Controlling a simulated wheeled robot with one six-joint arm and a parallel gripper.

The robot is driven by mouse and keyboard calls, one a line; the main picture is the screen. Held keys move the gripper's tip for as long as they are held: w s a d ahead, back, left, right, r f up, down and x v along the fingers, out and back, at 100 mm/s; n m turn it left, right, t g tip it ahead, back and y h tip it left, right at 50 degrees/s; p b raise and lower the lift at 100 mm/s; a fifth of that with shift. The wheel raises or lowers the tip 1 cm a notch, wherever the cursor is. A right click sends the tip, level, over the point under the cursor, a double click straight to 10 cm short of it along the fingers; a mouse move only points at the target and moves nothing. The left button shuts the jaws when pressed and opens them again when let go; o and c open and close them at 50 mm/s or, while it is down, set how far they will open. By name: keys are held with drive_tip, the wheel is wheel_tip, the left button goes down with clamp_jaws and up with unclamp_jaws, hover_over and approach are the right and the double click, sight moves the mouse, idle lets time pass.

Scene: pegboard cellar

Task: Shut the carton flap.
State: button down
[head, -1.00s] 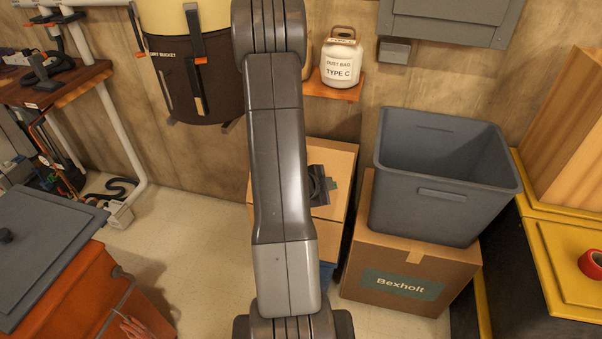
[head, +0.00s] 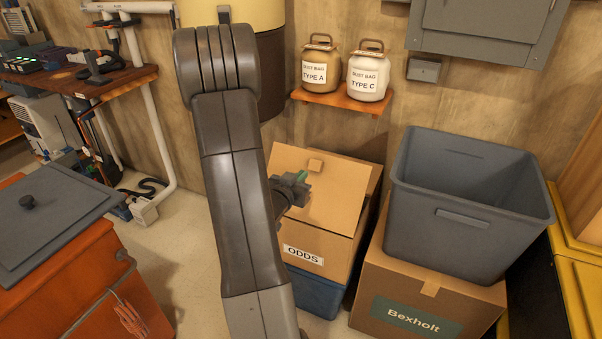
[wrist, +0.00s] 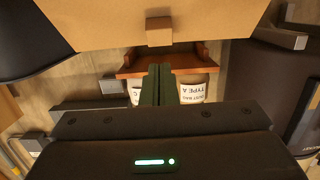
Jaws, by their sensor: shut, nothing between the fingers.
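The carton (head: 330,257), labelled ODDS, stands on a blue box beyond my arm. In the wrist view the shut fingers (wrist: 158,84) point toward the tab, with a small gap in the picture. I cannot tell whether they touch the flap.
A grey bin (head: 440,225) sits on a Bexholt box (head: 375,280) to the right. A shelf (head: 345,101) with two dust-bag jars is on the wall above the carton. An orange cabinet (head: 85,290) stands at left. Some floor is clear between the cabinet and my arm.

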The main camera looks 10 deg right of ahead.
sight(317, 167)
drive_tip(key=x, duration=0.9)
drive_tip(key=shift+w+d+f, duration=0.15)
drive_tip(key=shift+w+d, duration=0.05)
drive_tip(key=shift+w, duration=0.05)
drive_tip(key=shift+w+d+f, duration=0.3)
drive_tip(key=shift+w+f, duration=0.15)
drive_tip(key=shift+f, duration=0.15)
drive_tip(key=shift+w+d+f, duration=0.25)
drive_tip(key=shift+w+f, duration=0.15)
drive_tip(key=shift+f, duration=0.25)
drive_tip(key=shift+w+d+f, duration=0.15)
drive_tip(key=shift+w+f, duration=0.1)
drive_tip(key=shift+f, duration=0.15)
